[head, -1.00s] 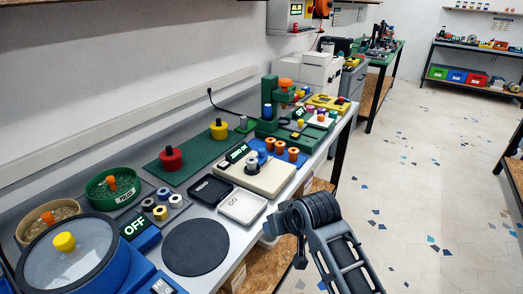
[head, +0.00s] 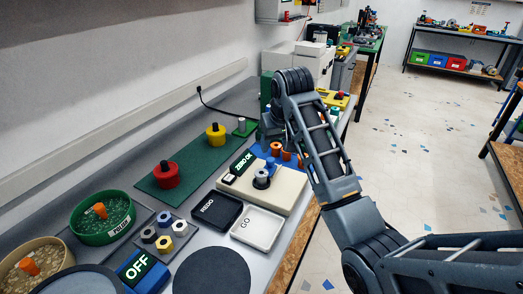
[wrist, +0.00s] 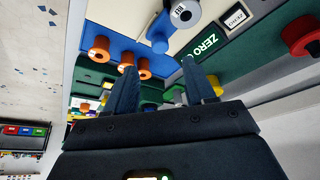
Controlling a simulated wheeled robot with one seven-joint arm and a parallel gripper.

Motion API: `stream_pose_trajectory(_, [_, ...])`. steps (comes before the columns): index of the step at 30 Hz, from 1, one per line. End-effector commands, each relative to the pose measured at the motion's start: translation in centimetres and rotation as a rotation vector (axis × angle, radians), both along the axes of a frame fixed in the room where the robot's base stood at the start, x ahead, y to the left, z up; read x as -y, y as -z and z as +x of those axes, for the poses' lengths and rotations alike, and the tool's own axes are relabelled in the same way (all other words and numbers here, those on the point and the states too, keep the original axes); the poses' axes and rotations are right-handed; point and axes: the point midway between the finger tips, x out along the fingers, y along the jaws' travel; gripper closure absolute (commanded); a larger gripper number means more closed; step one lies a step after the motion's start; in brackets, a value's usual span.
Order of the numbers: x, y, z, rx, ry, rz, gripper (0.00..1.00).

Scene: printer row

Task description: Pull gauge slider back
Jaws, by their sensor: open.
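The cream gauge base (head: 285,200) stands on the bench with a lit ZERO OK display (head: 243,163). A grey cylinder (head: 262,178) stands upright in a dark ring on it. In the wrist view, a blue rounded piece (wrist: 158,44) sits beside the labelled grey cylinder (wrist: 184,12); I cannot tell for sure if it is the slider. My gripper (wrist: 162,84) is open and empty, its two dark fingers apart over the green and blue area by the orange spools (wrist: 98,50). In the head view my arm hides the fingertips and the gauge's far side.
REDO (head: 215,211) and GO (head: 257,228) trays lie in front of the gauge. A red knobbed weight (head: 165,175) and a yellow one (head: 215,135) stand on a green mat to the left. Green fixtures stand behind the arm. The floor to the right is open.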

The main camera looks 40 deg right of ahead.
Motion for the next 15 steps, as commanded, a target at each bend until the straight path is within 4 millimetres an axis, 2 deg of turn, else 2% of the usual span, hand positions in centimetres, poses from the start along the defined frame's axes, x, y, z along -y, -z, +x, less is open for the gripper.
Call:
stream_pose_trajectory(5, [0.3, 1.5, 0.5, -0.005, 0.001, 0.002, 0.46])
stream_pose_trajectory(15, [1.1, 6.0, 2.2, -0.003, 0.000, 0.000, 0.46])
